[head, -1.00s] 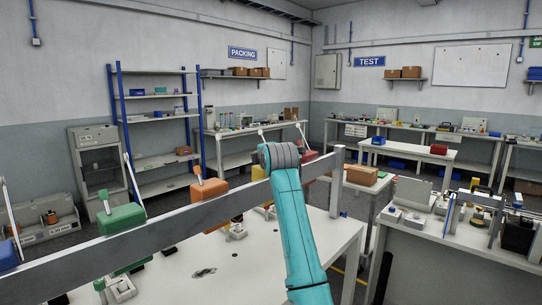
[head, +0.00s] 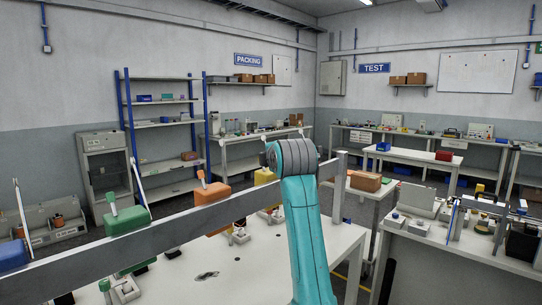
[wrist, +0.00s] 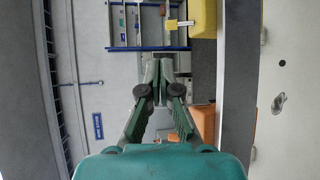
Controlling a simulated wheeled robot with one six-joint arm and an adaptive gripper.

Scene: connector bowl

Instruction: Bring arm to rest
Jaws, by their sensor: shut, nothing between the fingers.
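My teal arm (head: 302,225) rises in the middle of the head view, in front of the grey rail and over the white worktable (head: 290,262). My gripper is hidden in the head view. In the wrist view my gripper (wrist: 158,68) shows with its fingertips together and nothing between them. The wrist picture is turned on its side.
A grey rail (head: 180,212) crosses above the table, carrying blue, green (head: 127,219), orange (head: 212,194) and yellow units. A side bench (head: 440,240) with equipment stands right. A cardboard box (head: 365,181) sits behind the table. Blue shelving (head: 160,122) stands at the back.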

